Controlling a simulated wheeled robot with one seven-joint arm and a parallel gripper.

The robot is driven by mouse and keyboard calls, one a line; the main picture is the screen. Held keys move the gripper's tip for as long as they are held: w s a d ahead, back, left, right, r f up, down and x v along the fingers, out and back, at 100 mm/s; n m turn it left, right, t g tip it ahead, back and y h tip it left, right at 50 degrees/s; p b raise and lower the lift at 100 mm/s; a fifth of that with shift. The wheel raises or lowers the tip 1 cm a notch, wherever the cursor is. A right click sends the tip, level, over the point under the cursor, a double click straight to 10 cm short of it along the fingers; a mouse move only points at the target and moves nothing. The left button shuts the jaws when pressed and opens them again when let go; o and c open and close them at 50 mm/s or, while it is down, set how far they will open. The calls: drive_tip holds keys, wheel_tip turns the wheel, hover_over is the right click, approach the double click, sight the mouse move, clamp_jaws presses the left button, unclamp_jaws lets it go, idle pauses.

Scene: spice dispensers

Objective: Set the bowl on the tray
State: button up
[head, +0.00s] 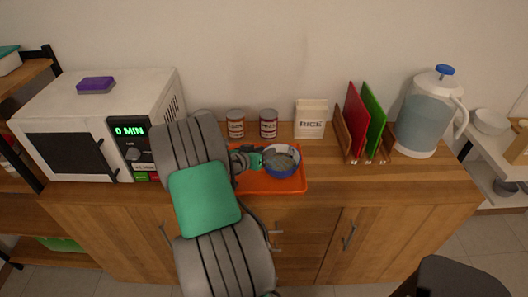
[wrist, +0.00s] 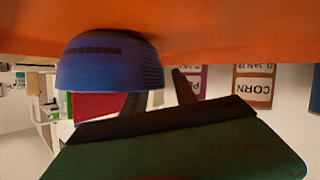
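The blue bowl (head: 281,173) with a grey inside is upright over the right part of the orange tray (head: 250,187). In the wrist view, which is upside down, the bowl (wrist: 105,68) appears to rest its base on the tray (wrist: 230,30). My gripper (head: 262,159) is at the bowl's left side in the head view. In the wrist view its two dark fingers are spread apart. One finger runs behind the bowl's wall, seemingly inside the rim, and the other stands just outside with a small gap. The fingertip inside is hidden.
Two cans (head: 235,124) (head: 268,123) and a rice box (head: 311,119) stand behind the tray. A rack with red and green boards (head: 365,122) and a water pitcher (head: 424,115) are to the right. The microwave (head: 100,125) is left. Counter right of the tray is clear.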

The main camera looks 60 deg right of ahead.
drive_tip(key=shift+w+a+r, duration=0.1)
drive_tip(key=shift+a+r, duration=0.1)
drive_tip(key=shift+a, duration=0.1)
drive_tip(key=w+a+r+n+t+y, duration=0.1)
drive_tip(key=w+a, duration=0.1)
drive_tip(key=a, duration=0.4)
drive_tip(key=w+a+r+n+t+y+b, duration=0.1)
drive_tip(key=w+a, duration=0.2)
drive_tip(key=a, duration=0.3)
drive_tip(key=w+a+r+n+t+y, duration=0.1)
drive_tip(key=w+a, duration=0.1)
drive_tip(key=a, duration=0.5)
drive_tip(key=shift+w+r+y+b, duration=0.1)
drive_tip(key=shift+w+y+b, duration=0.2)
drive_tip(key=shift+w+b, duration=0.1)
drive_tip(key=w+a+r+n+t+y, duration=0.1)
drive_tip(key=w+a+n+y, duration=0.15)
drive_tip(key=a, duration=0.65)
drive_tip(key=w+a+n+t+y, duration=0.1)
drive_tip(key=a+n+t+y, duration=0.2)
drive_tip(key=a, duration=0.6)
drive_tip(key=s+a+r+n+y, duration=0.1)
drive_tip(key=s+a+n+y, duration=0.1)
drive_tip(key=a+n, duration=0.2)
drive_tip(key=s+a+r+n+g+y, duration=0.1)
drive_tip(key=s+a+n+y, duration=0.1)
drive_tip(key=a, duration=0.8)
drive_tip(key=shift+s+a+r+n+g, duration=0.3)
drive_tip(key=shift+s+r+n, duration=0.15)
drive_tip(key=shift+n, duration=0.8)
